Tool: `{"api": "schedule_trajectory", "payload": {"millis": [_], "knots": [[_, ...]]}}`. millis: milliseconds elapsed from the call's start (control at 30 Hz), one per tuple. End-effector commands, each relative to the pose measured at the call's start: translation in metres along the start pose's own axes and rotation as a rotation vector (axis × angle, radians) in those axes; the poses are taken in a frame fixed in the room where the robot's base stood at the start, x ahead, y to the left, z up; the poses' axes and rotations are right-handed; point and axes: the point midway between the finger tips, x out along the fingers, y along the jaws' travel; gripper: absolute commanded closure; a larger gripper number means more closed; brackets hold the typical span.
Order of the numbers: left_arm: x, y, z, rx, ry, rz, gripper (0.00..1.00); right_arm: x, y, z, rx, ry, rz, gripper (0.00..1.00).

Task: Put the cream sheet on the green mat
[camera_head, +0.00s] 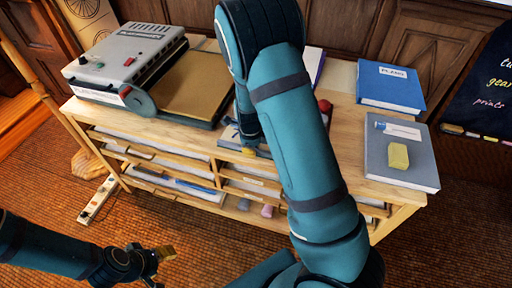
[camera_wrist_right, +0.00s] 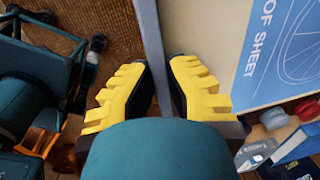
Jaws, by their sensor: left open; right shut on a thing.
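My right gripper (camera_wrist_right: 160,90) is shut on the grey edge strip (camera_wrist_right: 151,30) of a flat board in the right wrist view. A cream printed face (camera_wrist_right: 203,35) with a blue wheel drawing and the words "OF SHEET" lies beside this strip. I cannot tell whether strip and cream face are one piece. In the head view my right arm covers most of this place; a bit of a grey-blue board (camera_head: 229,136) shows at the desk's front edge. My left gripper (camera_head: 164,268) is open and empty, low at the left, away from the desk. I cannot make out a green mat.
A grey machine (camera_head: 125,58) with a tan board (camera_head: 195,85) beside it takes the desk's left. A blue book (camera_head: 390,85) and a grey book (camera_head: 400,172) with a yellow block (camera_head: 398,156) lie at the right. Open shelves (camera_head: 170,172) are below the wooden top.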

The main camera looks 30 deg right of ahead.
Motion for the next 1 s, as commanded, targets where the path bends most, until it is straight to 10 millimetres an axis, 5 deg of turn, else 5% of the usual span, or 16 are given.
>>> {"api": "schedule_trajectory", "payload": {"millis": [267,600,867,900,1000], "knots": [[0.006,-0.002,-0.001,0.001,0.004,0.0,0.45,0.005,-0.037,0.0,0.001,-0.001,-0.001,1.0],[0.02,-0.007,-0.002,0.001,0.01,0.0,0.45,0.039,-0.034,0.0,-0.001,0.0,0.001,1.0],[0.019,-0.007,-0.003,0.001,0.011,0.0,0.45,0.039,-0.034,0.0,0.0,-0.001,0.0,1.0],[0.019,-0.007,-0.003,0.001,0.011,0.0,0.45,0.039,-0.033,0.0,0.0,-0.001,0.001,0.72],[0.019,-0.007,-0.003,0.001,0.01,0.0,0.45,0.039,-0.033,0.0,0.0,0.0,0.001,0.65]]}}
